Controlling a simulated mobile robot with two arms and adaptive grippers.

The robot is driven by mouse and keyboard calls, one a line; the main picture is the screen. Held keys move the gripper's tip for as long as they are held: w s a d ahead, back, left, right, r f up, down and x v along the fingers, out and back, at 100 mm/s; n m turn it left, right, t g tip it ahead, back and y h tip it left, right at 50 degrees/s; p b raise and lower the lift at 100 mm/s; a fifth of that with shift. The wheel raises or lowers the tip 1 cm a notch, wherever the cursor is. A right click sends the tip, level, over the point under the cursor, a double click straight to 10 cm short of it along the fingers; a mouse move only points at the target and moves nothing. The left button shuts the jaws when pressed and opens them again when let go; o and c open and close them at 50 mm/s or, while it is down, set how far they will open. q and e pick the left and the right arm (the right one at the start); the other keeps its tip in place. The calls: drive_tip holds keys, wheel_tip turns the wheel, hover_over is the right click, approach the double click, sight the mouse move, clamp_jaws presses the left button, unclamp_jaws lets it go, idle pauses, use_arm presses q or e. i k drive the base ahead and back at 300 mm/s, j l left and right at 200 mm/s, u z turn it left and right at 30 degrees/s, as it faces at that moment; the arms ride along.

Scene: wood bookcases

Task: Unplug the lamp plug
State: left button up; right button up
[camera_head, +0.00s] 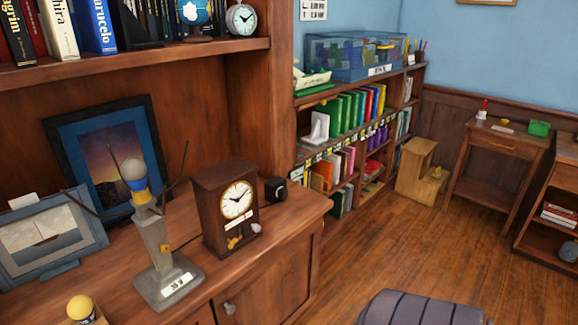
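A lamp (156,240) stands upright on the wooden cabinet top at the left. It has a grey post and base with a white label, a pale bulb at its top and thin dark arms spreading out. A small black block (276,189) sits on the cabinet top behind and right of the clock; I cannot tell whether it is the lamp plug or its socket. No cord can be clearly followed from the lamp. Neither of my grippers is in view.
A brown clock (224,208) stands right of the lamp, close by. Picture frames (52,238) stand behind and left of it. The cabinet top (296,210) is bare near its right end. A dark ridged object (420,309) lies at the bottom; open floor (390,250) lies beyond.

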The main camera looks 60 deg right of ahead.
sight(283, 193)
drive_tip(key=z, duration=1.75)
drive_tip(key=i+l, duration=0.3)
drive_tip(key=i+l+u, duration=0.15)
drive_tip(key=i+l, duration=0.2)
drive_tip(key=l, duration=0.15)
drive_tip(key=i+l, duration=0.3)
drive_tip(key=i+l+u, duration=0.1)
drive_tip(key=i+l, duration=0.2)
drive_tip(key=l, duration=0.25)
drive_tip(key=i+l, duration=0.3)
drive_tip(key=l, duration=0.15)
drive_tip(key=i+l+u, duration=0.15)
drive_tip(key=l, duration=0.3)
drive_tip(key=i, duration=0.1)
